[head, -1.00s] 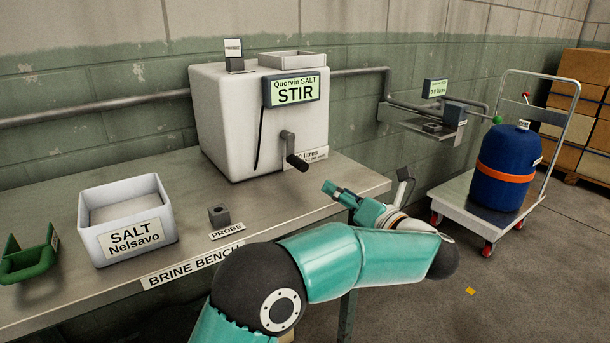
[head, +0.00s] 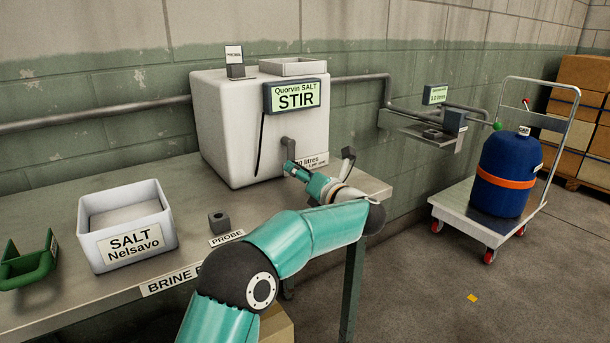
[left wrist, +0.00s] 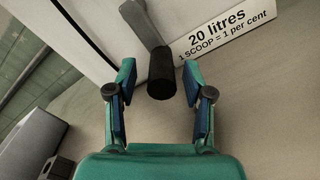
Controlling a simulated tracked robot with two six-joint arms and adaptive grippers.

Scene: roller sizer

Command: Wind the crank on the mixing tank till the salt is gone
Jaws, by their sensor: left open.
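The white mixing tank (head: 225,130) stands on the bench with a display reading "Quorvin SALT STIR" (head: 296,96). Its crank has a grey arm (head: 288,146); the black handle is hidden behind my gripper in the head view. In the left wrist view the black crank handle (left wrist: 161,74) hangs between the fingertips of my left gripper (left wrist: 160,80). The fingers are open, with a gap on both sides of the handle. In the head view my left gripper (head: 290,168) is at the tank's front. My right gripper is not in view.
A white salt box (head: 125,240), a small grey probe block (head: 219,222) and a green scoop-like item (head: 28,262) sit on the bench (head: 190,190). A trolley (head: 455,205) with a blue drum (head: 503,180) stands right. Open floor lies between.

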